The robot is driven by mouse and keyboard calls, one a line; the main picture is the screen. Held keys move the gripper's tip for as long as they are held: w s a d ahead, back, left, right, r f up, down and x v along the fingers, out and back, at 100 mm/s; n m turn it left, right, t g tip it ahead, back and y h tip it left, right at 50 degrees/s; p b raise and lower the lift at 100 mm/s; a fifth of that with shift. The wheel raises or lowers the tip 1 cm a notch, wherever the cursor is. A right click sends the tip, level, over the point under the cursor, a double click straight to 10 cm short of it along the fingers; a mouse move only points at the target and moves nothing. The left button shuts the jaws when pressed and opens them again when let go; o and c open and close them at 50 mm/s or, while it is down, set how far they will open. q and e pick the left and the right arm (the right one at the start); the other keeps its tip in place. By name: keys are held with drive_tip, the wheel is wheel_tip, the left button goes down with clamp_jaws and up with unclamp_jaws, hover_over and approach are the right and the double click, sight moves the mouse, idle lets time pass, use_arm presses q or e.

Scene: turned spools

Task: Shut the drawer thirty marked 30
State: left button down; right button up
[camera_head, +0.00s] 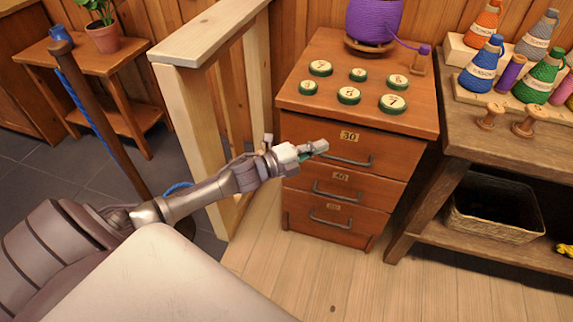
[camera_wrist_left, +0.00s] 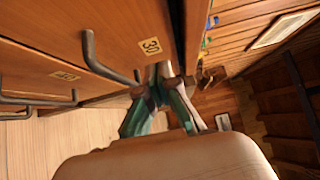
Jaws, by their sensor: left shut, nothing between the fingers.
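Drawer thirty (camera_head: 385,152) is the top drawer of a wooden cabinet, with a "30" label (camera_head: 349,136) and a dark bar handle (camera_head: 350,161). I cannot tell for sure how far its front stands out. My left gripper (camera_head: 323,147) is shut and empty in front of the drawer, near the handle's left end. In the left wrist view, the drawer front (camera_wrist_left: 120,25) and its handle (camera_wrist_left: 108,66) lie left of the shut fingers (camera_wrist_left: 161,78). Whether the fingertips touch the front is unclear. My right gripper is in neither view.
Drawer "40" (camera_head: 375,189) and a bottom drawer (camera_head: 360,225) are below. Several green-rimmed discs and a purple spool (camera_head: 374,20) stand on the cabinet top (camera_head: 325,62). A pale wooden partition (camera_head: 195,95) is left; a workbench (camera_head: 455,125) is right.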

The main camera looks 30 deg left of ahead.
use_arm(q)
drive_tip(key=shift+v, duration=4.15)
wheel_tip(320, 180, down, 11)
drive_tip(key=s+a+n+g+y, duration=0.1)
drive_tip(key=a+n+y, duration=0.1)
drive_tip(key=n+y, duration=0.45)
drive_tip(key=s+d+f+n+g+y, duration=0.15)
drive_tip(key=s+f+n+g, duration=0.25)
drive_tip(key=s+f+n, duration=0.4)
drive_tip(key=s+d+f+n+g+y, duration=0.1)
drive_tip(key=s+d+f+n+g, duration=0.3)
drive_tip(key=f, duration=0.7)
drive_tip(key=s+d+f+n+g, duration=0.2)
drive_tip(key=s+d+f, duration=0.1)
drive_tip(key=s, duration=0.3)
drive_tip(key=s+d+f+n+g, duration=0.1)
drive_tip(key=s+d+f+g, duration=0.15)
drive_tip(key=s, duration=0.45)
drive_tip(key=s+a+g+p, duration=0.1)
drive_tip(key=s+a+p, duration=0.1)
drive_tip(key=s+p, duration=1.4)
drive_tip(key=shift+s+a, duration=0.2)
drive_tip(key=shift+a, duration=0.1)
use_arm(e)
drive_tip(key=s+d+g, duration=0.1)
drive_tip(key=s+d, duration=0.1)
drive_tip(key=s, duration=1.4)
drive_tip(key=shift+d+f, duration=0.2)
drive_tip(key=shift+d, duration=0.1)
